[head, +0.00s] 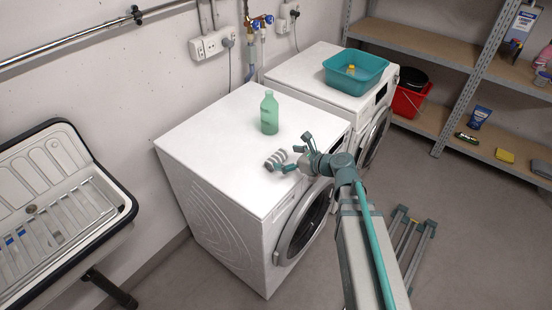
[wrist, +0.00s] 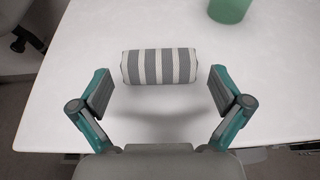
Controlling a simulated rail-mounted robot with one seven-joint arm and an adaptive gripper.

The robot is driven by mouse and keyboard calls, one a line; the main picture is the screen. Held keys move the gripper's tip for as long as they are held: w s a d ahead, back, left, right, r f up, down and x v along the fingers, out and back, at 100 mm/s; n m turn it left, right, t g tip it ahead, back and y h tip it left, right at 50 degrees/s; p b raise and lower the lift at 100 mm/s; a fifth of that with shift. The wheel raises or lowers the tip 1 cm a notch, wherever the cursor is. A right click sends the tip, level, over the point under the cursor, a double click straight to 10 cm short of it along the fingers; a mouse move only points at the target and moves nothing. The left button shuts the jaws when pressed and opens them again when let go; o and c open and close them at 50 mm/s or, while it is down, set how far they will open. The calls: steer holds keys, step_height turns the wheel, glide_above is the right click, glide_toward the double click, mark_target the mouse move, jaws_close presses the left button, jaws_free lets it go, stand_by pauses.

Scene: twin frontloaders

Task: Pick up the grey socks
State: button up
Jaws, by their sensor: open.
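The grey socks (wrist: 159,67) are a rolled bundle with grey and white stripes. In the head view the socks (head: 275,160) lie on the white top of the nearer washing machine (head: 215,135), close to its front edge. My gripper (wrist: 160,92) is open, with one finger towards each end of the roll. The roll lies just beyond the fingertips in the wrist view, and no finger touches it there. In the head view my gripper (head: 285,160) reaches in from the right, close beside the socks.
A green bottle (head: 269,113) stands behind the socks on the same machine; its base (wrist: 230,8) shows at the wrist view's top. A teal basin (head: 356,72) sits on the second machine. A sink (head: 60,200) is at left, shelves (head: 420,45) at right.

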mark_target(278, 155)
steer(key=p+x, duration=0.1)
steer(key=x, duration=0.3)
steer(key=shift+w+a, duration=0.15)
steer(key=shift+a, duration=0.25)
steer(key=c, duration=0.8)
